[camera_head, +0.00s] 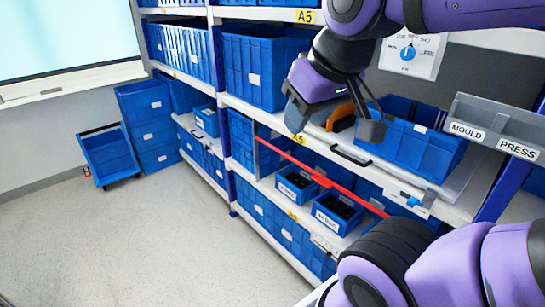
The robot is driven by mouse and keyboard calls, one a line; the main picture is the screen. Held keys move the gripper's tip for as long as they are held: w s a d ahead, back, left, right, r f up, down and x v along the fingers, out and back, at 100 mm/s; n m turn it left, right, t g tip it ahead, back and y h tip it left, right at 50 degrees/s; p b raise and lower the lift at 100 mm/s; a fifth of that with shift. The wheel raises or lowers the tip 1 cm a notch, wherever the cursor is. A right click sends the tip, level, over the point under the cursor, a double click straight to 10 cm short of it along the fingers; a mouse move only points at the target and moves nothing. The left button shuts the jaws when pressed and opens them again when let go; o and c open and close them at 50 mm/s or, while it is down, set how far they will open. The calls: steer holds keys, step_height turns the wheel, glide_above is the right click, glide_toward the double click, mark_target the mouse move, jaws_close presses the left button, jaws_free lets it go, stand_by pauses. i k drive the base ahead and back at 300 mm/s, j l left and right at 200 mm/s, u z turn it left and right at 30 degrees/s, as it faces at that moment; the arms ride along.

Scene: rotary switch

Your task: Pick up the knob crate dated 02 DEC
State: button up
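Two small blue crates with dark contents stand side by side on the middle shelf: a left one (285,193) and a right one (326,223). Each has a white front label. The print is too small to read surely; the right one seems to end in "DEC", so I cannot tell which is dated 02 DEC. My gripper (334,122) is above and behind them in the picture, over the upper shelf by a large open blue bin (425,150). Its dark fingers look spread apart, with an orange piece showing between them. It holds no crate.
A red bar (320,180) crosses in front of the small crates. A rotary dial (408,53) is on a white panel at the back. Blue bins fill the other shelves. The grey floor (150,240) at left is clear.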

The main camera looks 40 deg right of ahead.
mark_target(341, 213)
steer(key=k+j+z, duration=0.1)
steer(key=z, duration=0.35)
steer(key=k+j+z, duration=0.1)
steer(key=z, duration=0.35)
steer(key=k+j+z, duration=0.15)
steer(key=z, duration=0.3)
